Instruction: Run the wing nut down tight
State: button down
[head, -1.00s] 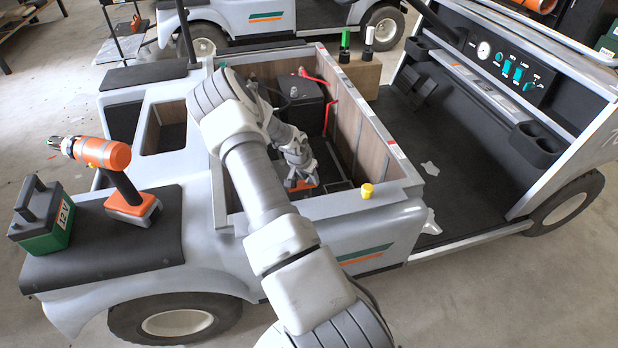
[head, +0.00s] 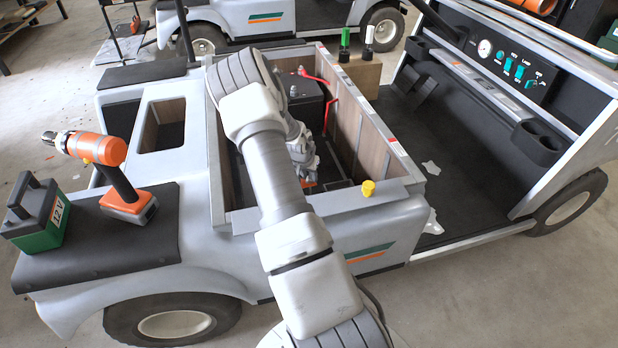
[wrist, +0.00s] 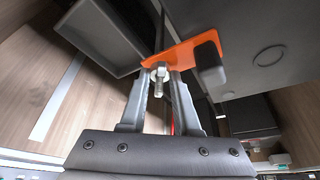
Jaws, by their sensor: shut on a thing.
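The wing nut (wrist: 160,72) sits on a threaded stud (wrist: 158,90) against an orange bracket (wrist: 182,54) in the wrist view. My gripper (wrist: 161,77) has one fingertip on each side of the nut and is shut on it. The stud's end sticks out between the fingers towards my palm. A dark grey block lies on the bracket's right end. In the head view my gripper (head: 305,168) is down inside the cart's open bay, partly behind my arm. Only a sliver of the orange bracket (head: 308,184) shows there, and the nut is hidden.
The bay's wood-lined walls (head: 374,145) surround my gripper. A black battery (head: 308,105) with a red cable stands behind it.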

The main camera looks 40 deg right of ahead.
jog(key=c, duration=0.6)
grip_release()
jog(key=p+v, duration=0.5)
jog(key=v, duration=1.2)
jog(key=shift+s+a+r+p, duration=0.1)
jog(key=shift+s+r+p, duration=0.05)
jog(key=shift+p, duration=0.25)
